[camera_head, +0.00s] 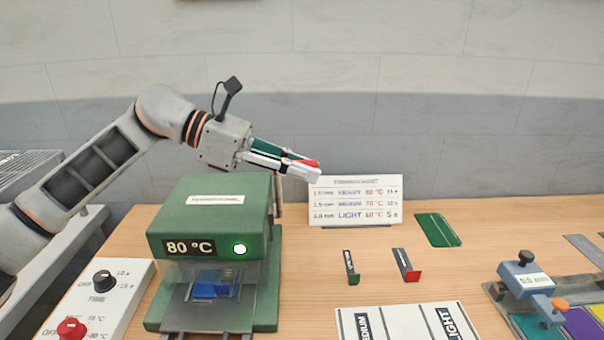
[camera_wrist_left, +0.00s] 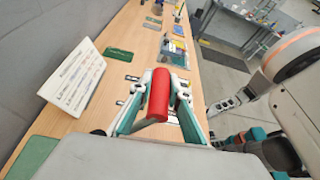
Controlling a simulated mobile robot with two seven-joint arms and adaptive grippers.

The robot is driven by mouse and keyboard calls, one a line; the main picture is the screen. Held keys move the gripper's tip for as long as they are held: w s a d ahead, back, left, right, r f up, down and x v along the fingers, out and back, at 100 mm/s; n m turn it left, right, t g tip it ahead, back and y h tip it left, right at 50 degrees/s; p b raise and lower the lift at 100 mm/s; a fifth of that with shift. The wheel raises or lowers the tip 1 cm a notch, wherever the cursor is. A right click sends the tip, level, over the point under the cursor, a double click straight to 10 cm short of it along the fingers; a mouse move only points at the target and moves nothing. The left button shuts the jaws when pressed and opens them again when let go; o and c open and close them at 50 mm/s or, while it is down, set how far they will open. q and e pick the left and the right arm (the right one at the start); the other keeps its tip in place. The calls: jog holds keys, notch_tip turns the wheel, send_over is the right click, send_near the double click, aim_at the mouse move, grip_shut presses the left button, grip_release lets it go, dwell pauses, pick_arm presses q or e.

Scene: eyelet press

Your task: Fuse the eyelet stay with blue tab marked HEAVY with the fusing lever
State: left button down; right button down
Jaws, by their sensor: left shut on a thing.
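The green fusing press (camera_head: 212,215) stands at the left front of the table. Its display reads 80 °C and a green light is lit. A blue piece (camera_head: 215,284), seemingly the stay's blue tab, lies in the press opening; its marking cannot be read. My left gripper (camera_head: 312,170) is above and right of the press, shut on a red handle, seemingly the fusing lever's. In the left wrist view the red handle (camera_wrist_left: 159,95) lies between the fingers. Most of the lever is hidden in the head view. Parts of my right arm show in the wrist view; its gripper's state is unclear.
A settings sign (camera_head: 355,202) stands behind the table's middle. A green-tabbed stay (camera_head: 351,268) and a red-tabbed stay (camera_head: 406,265) lie before it. A white dial panel (camera_head: 95,300) is left of the press. A labelled white mat (camera_head: 405,322) and a blue gauge (camera_head: 527,281) are to the right.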

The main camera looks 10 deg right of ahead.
pick_arm(q)
jog(key=shift+w+r, duration=0.1)
jog(key=shift+w, duration=0.05)
jog(key=c, duration=1.9)
grip_release()
jog(key=v, duration=1.2)
